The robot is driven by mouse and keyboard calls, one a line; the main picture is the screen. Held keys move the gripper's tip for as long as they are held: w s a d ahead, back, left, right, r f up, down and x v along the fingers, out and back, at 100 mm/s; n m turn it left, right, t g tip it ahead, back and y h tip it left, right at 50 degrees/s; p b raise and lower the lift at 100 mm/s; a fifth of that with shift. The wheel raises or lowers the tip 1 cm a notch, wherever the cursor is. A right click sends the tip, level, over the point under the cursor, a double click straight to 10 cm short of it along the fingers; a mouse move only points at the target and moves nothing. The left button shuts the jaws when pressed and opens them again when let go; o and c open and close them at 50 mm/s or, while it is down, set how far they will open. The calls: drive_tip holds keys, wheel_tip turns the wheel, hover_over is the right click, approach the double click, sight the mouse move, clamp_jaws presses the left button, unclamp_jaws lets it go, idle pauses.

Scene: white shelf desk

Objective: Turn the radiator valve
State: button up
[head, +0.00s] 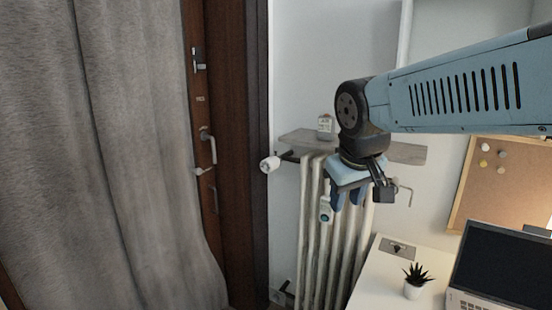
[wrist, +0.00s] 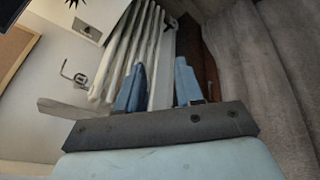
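The radiator valve (head: 270,164) is a white round knob at the upper left side of the white ribbed radiator (head: 308,235), level with its top. It sits close to the dark door frame. I cannot make the valve out in the wrist view. My gripper (head: 347,203) hangs in front of the radiator's upper right part, to the right of the valve and apart from it. Its blue fingers point down. In the wrist view my gripper (wrist: 160,75) has its fingers spread with nothing between them, and the radiator (wrist: 130,60) shows beyond.
A grey shelf (head: 300,137) above the radiator bears a small white object (head: 325,126). A grey curtain (head: 100,160) and brown door (head: 230,150) are left. The desk (head: 378,285) with plant (head: 414,284) and laptop (head: 500,265) is lower right.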

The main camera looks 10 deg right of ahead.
drive_tip(key=o, duration=0.9)
drive_tip(key=w+d+n+g+h, duration=0.1)
drive_tip(key=w+d+n+h, duration=0.1)
drive_tip(key=w, duration=0.4)
drive_tip(key=w+d+n+g+h, duration=0.1)
drive_tip(key=w+n+h, duration=0.1)
drive_tip(key=w, duration=0.4)
drive_tip(key=shift+w+d+f+n+h, duration=0.3)
drive_tip(key=shift+w+d+f+n, duration=0.1)
drive_tip(key=shift+n, duration=0.2)
drive_tip(key=n+t+h, duration=0.7)
drive_tip(key=n+t, duration=0.3)
drive_tip(key=n, duration=0.8)
approach(270, 164)
drive_tip(key=w+a+f, duration=0.2)
drive_tip(key=x, duration=1.3)
drive_tip(key=shift+d, duration=0.35)
drive_tip(key=shift+r, duration=0.1)
drive_tip(key=c, duration=1)
